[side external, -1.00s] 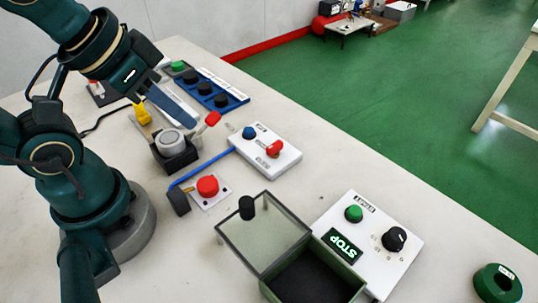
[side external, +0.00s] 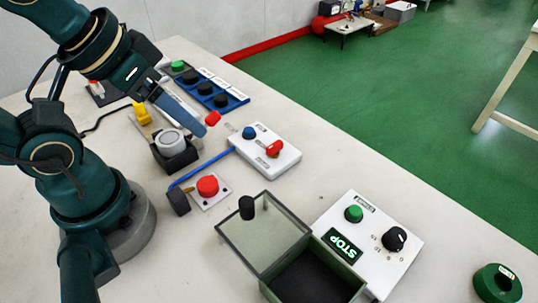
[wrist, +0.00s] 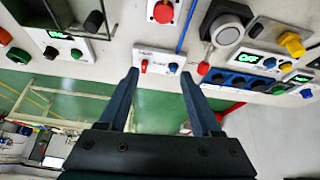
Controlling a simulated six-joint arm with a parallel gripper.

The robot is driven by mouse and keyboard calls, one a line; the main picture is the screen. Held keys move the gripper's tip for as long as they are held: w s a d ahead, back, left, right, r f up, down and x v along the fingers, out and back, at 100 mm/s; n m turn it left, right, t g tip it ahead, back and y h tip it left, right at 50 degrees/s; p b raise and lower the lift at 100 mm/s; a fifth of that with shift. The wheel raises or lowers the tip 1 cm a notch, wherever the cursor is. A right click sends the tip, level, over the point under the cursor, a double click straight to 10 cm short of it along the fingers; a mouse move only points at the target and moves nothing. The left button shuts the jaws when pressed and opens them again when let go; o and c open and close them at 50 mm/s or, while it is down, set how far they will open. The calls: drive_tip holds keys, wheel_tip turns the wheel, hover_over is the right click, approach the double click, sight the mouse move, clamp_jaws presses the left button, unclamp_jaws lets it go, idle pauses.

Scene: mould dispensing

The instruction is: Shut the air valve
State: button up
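A white box (side external: 286,160) on the table carries a red handle (side external: 273,149) and a blue knob (side external: 249,132); the red handle looks like the air valve. In the wrist view the same box (wrist: 158,57) shows ahead between the fingers, with its red handle (wrist: 144,66) at left and blue knob (wrist: 173,67) at right. My gripper (wrist: 158,72) is open and empty. In the side view its blue finger (side external: 186,112) reaches down beside a red-tipped lever (side external: 213,118), apart from the white box. I cannot tell whether it touches the lever.
A box with an open clear lid (side external: 265,235) and a STOP panel (side external: 330,215) stand in front.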

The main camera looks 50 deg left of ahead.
drive_tip(key=n, duration=0.2)
drive_tip(key=n+g, duration=0.6)
drive_tip(key=n, duration=0.9)
hover_over(275, 144)
wheel_tip(275, 144, down, 7)
drive_tip(key=shift+f, duration=2.7)
clamp_jaws()
